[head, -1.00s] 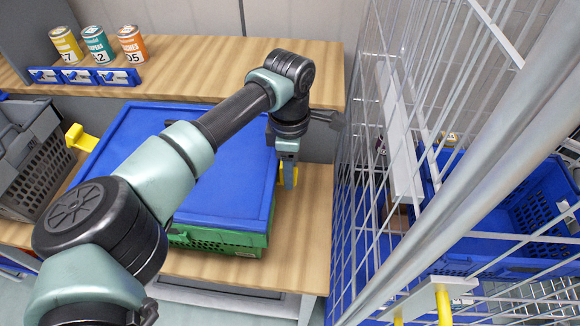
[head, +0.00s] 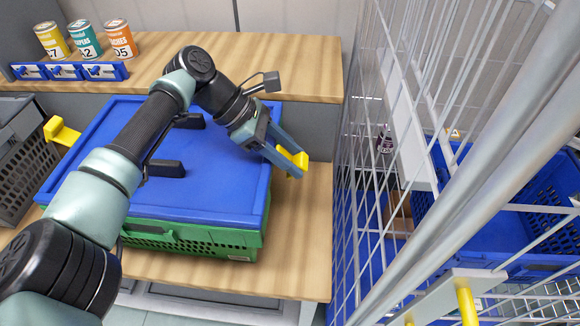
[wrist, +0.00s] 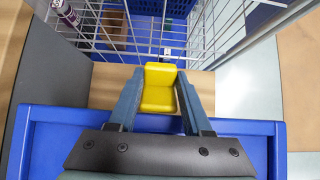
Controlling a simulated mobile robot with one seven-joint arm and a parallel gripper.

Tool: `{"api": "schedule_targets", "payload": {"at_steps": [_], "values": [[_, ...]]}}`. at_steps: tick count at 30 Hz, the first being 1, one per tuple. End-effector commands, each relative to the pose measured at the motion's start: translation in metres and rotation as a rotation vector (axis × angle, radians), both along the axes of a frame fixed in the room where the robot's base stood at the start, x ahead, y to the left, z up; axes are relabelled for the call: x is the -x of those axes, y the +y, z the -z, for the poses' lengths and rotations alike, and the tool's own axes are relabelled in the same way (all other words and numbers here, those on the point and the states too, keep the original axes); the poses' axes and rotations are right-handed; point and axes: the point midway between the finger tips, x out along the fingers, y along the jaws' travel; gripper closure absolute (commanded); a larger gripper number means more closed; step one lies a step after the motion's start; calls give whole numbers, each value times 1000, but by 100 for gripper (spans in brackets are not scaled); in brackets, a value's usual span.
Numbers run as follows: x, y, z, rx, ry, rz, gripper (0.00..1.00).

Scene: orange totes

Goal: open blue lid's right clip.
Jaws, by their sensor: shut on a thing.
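The blue lid (head: 225,190) lies on a green crate (head: 195,238) on the wooden table. The right yellow clip (head: 295,162) sticks out sideways from the lid's right edge, swung up and outward. My gripper (head: 289,163) reaches over that edge, tilted to the right, with its fingers closed around the clip. In the wrist view the clip (wrist: 160,88) sits between the two fingers, beyond the lid's blue edge (wrist: 258,128). The left yellow clip (head: 60,131) also sticks outward from the lid's left side. The clip's hinge is hidden by my gripper.
A wire mesh cage (head: 365,200) with blue totes (head: 480,215) stands close on the right. A grey crate (head: 22,165) is at the left. Cans (head: 86,40) stand on the back shelf (head: 230,60). Bare table (head: 290,235) lies between crate and cage.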

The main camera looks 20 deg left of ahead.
Motion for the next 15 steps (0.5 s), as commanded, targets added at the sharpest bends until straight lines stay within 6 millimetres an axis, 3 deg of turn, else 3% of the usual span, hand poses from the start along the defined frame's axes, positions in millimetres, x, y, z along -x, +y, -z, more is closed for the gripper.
{"api": "schedule_targets", "payload": {"at_steps": [15], "values": [[0,-1,-4,187,-53,0,100]]}}
